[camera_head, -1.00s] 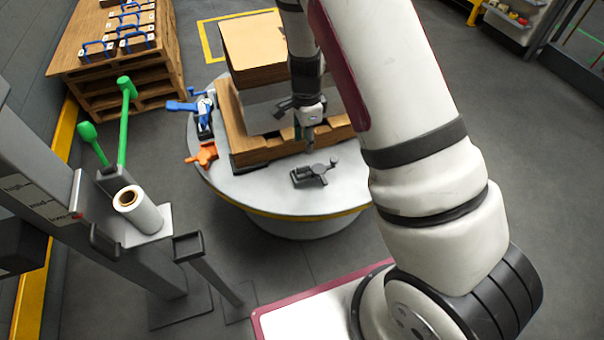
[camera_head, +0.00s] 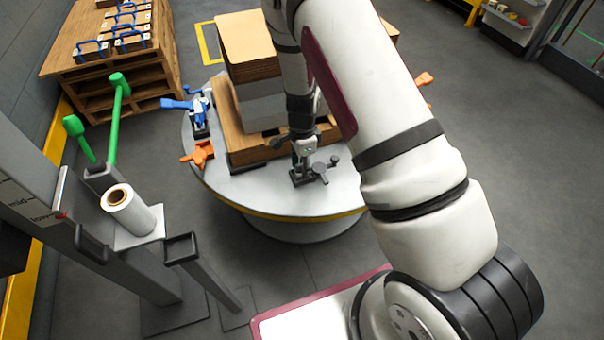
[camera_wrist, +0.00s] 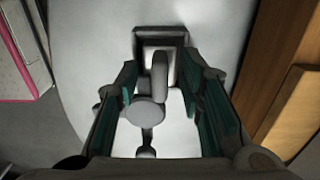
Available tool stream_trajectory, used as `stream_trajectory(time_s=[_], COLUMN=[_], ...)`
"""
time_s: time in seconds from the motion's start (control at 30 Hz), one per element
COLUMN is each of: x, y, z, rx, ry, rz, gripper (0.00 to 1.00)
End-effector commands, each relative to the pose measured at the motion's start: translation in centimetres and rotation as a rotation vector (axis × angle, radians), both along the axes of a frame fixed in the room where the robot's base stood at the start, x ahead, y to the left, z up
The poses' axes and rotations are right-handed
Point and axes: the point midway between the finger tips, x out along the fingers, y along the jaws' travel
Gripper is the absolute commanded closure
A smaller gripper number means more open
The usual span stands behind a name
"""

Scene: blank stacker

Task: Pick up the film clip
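The film clip, as I take it, is a small dark grey clamp-like piece (camera_head: 321,170) with a round knob, on the grey round turntable (camera_head: 262,204) in front of the pallet. In the wrist view the clip (camera_wrist: 160,72) shows its square base, upright bar and round knob between the two fingers. My gripper (camera_wrist: 159,88) is open, with teal-lined fingers on either side of the clip and visible gaps. In the head view my gripper (camera_head: 303,172) points down at the clip and partly hides it.
A wooden pallet (camera_head: 247,152) with stacked board (camera_head: 250,48) stands just behind the gripper. Blue (camera_head: 198,108) and orange (camera_head: 198,154) clamps sit at the turntable's left edge. A film roll (camera_head: 130,210) on a stand is at left.

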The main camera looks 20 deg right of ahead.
Motion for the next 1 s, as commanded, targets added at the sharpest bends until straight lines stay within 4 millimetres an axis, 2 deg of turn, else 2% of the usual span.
stream_trajectory(time_s=[0.2,0.33,0.37,0.77,1.0], x=[0.0,0.0,0.0,0.0,0.0], y=[0.0,0.0,0.0,0.0,0.0], z=[0.0,0.0,0.0,0.1,2.0], rx=[0.000,0.000,0.000,0.000,0.000], ry=[-0.001,-0.001,-0.001,0.000,-0.002], rz=[0.000,0.000,0.000,0.000,0.002], gripper=[0.67,0.97,1.00,1.00,1.00])
